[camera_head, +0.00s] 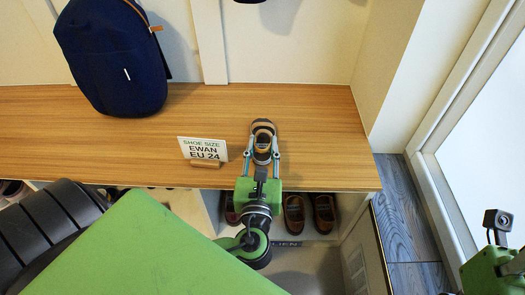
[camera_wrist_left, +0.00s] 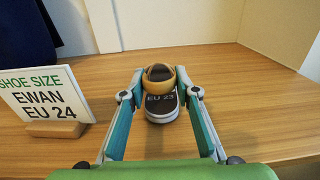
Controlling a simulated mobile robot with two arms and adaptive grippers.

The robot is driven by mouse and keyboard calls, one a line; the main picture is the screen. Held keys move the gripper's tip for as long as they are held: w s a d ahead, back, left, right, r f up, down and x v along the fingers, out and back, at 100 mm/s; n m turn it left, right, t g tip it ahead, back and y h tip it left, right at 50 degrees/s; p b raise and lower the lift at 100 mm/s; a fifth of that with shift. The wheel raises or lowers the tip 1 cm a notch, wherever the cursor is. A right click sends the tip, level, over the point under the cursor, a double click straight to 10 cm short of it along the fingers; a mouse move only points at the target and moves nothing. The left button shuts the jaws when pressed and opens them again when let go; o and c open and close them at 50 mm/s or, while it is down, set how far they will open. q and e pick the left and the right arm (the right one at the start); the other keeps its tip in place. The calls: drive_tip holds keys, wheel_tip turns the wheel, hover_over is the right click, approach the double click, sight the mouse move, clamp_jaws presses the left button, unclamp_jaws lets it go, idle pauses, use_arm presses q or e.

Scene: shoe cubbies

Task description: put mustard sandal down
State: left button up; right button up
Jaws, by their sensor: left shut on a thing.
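The mustard sandal (camera_wrist_left: 160,91) has a mustard strap, a dark insole reading EU 23 and a pale sole. It also shows in the head view (camera_head: 263,141), between the fingertips of my left gripper (camera_head: 262,148).
The wooden bench (camera_head: 325,140) is clear right of the sandal. A size sign reading EWAN EU 24 (camera_head: 204,149) stands left of it; a navy backpack (camera_head: 110,60) is farther left. Several shoes (camera_head: 294,213) sit in cubbies below. A wall closes the right end.

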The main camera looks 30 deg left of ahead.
use_arm(q)
drive_tip(key=o, duration=1.1)
drive_tip(key=shift+f, duration=0.1)
